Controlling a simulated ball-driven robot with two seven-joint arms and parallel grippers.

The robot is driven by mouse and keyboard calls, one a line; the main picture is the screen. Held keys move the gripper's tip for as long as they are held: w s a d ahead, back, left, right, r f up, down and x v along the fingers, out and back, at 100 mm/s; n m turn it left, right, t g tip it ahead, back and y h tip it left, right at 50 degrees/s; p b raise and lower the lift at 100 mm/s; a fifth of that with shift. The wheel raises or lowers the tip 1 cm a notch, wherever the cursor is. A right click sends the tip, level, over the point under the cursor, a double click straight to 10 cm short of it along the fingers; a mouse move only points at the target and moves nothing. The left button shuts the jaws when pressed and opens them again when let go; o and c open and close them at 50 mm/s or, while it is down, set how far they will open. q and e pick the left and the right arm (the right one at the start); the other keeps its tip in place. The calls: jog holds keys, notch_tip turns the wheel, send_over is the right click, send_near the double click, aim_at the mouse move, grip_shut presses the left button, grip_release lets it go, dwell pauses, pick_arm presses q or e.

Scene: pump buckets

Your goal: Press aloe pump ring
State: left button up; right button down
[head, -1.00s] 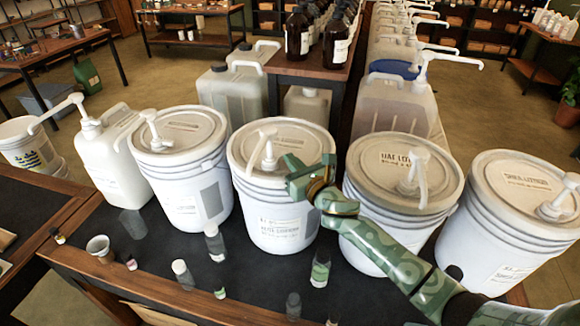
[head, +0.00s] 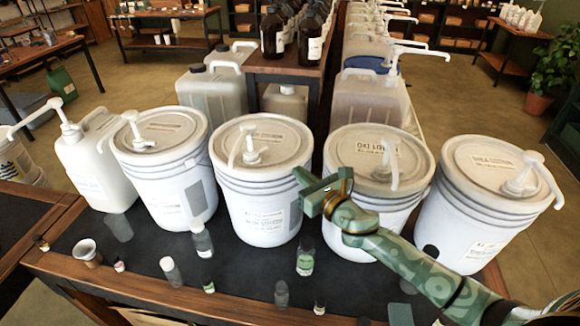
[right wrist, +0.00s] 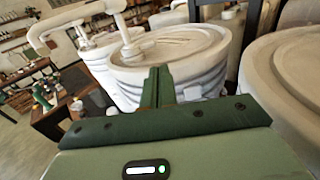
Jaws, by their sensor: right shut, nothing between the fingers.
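Several white pump buckets stand in a row on a dark-topped bench. The middle one, with its pump (head: 250,152) on a pale lid, seems to be labelled aloe lotion (head: 262,222), but the print is blurred. Its lid text is too small to read surely. My right gripper (head: 306,191), green, is shut and empty. It is in front of the gap between this bucket and the one marked OXI or similar (head: 352,150), apart from the pump. In the right wrist view the shut fingers (right wrist: 160,86) point towards a bucket lid (right wrist: 175,45) with a white pump. My left gripper is out of view.
A bucket with a pump (head: 160,150) stands to the left and another (head: 490,185) to the right. A white jug (head: 92,160) is at far left. Small bottles (head: 304,255) and a cup (head: 87,252) stand along the front. A table of dark bottles (head: 290,68) is behind.

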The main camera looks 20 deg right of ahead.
jog(key=shift+d+v, duration=0.25)
jog(key=shift+v, duration=1.3)
